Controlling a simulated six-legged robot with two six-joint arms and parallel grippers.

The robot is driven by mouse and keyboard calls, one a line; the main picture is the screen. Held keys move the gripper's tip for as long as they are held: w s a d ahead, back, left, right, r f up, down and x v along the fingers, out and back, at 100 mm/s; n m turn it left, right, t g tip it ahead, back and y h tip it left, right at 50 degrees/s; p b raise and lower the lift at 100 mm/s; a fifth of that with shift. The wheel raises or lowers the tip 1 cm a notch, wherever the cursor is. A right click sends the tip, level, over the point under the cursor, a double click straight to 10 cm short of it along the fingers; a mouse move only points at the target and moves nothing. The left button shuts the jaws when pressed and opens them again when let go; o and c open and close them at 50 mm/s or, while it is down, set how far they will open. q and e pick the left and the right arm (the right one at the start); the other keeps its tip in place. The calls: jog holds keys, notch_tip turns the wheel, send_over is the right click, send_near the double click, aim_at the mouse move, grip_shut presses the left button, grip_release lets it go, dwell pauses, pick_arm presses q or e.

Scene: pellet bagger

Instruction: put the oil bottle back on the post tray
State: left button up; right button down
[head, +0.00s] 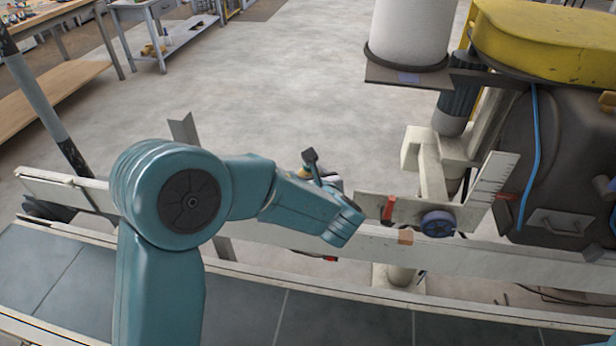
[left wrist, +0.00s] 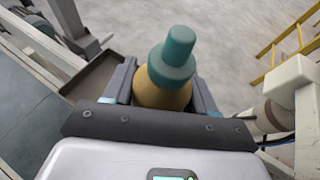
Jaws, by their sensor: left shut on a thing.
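The oil bottle (left wrist: 163,92) has an amber body and a teal cap. In the left wrist view it stands between the two fingers of my left gripper (left wrist: 165,84), which is shut on it. In the head view my left gripper (head: 322,179) is above the rail, mostly behind my own wrist. Only a small amber bit of the bottle (head: 304,173) shows there. A brown shallow tray (left wrist: 98,76), likely the post tray, lies just left of the gripper in the left wrist view. I cannot make it out in the head view. My right gripper is not in view.
A pale rail (head: 480,255) runs along the conveyor (head: 345,322). Right of the gripper is a bracket with a blue knob (head: 438,224), beside the dark machine (head: 560,150). A white cylinder (head: 412,30) hangs above.

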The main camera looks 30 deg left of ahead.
pick_arm(q)
jog(key=shift+s+r, duration=0.1)
jog(key=shift+f, duration=0.2)
jog(key=o, duration=1.1)
jog(key=shift+r, duration=0.1)
